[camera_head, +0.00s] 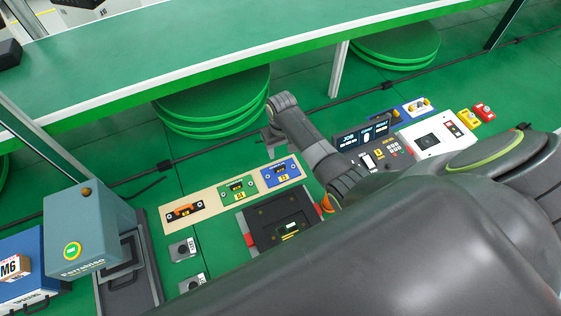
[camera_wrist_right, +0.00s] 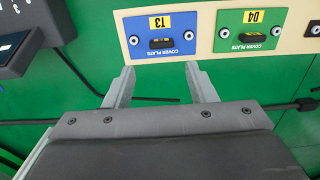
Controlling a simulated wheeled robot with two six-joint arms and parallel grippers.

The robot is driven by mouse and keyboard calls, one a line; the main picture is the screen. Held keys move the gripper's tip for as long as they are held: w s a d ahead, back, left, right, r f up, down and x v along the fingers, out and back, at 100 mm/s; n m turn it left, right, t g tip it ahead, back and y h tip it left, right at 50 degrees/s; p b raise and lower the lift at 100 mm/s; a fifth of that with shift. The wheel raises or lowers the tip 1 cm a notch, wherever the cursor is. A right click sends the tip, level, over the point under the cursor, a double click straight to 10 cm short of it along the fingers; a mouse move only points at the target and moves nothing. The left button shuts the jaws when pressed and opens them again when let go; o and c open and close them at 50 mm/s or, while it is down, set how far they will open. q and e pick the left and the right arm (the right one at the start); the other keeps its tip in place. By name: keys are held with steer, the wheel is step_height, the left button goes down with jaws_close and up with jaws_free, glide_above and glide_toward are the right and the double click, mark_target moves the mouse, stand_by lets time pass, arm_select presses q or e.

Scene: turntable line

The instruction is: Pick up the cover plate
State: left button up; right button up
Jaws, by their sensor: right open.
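A beige board (camera_head: 211,200) holds a blue cover plate (camera_head: 280,173) and a green cover plate (camera_head: 238,189). In the right wrist view the blue plate (camera_wrist_right: 141,49) and green plate (camera_wrist_right: 228,45) show dark handles, yellow labels and the words "COVER PLATE". My right gripper (camera_head: 271,139) is open and empty. In the right wrist view its fingers (camera_wrist_right: 162,80) are spread just below the blue plate, apart from its handle. My left gripper is not in view.
A dark fixture (camera_head: 290,214) with red side blocks lies in front of the board. A control panel (camera_head: 378,152) and white device (camera_head: 425,140) are to the right. A blue-grey box (camera_head: 90,225) stands at left. A green conveyor (camera_head: 200,45) runs behind.

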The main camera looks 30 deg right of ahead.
steer(key=b, duration=0.1)
glide_above(281, 169)
step_height(281, 169, down, 6)
steer(key=shift+r, duration=0.25)
steer(key=shift+f+b, duration=0.7)
steer(key=shift+b, duration=0.15)
step_height(281, 169, down, 5)
steer(key=b, duration=0.5)
steer(key=shift+b, duration=0.4)
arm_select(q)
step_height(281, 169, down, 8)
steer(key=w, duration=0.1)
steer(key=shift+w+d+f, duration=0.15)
arm_select(e)
steer(key=shift+r, duration=0.1)
steer(key=shift+c, duration=0.3)
steer(key=c, duration=0.8)
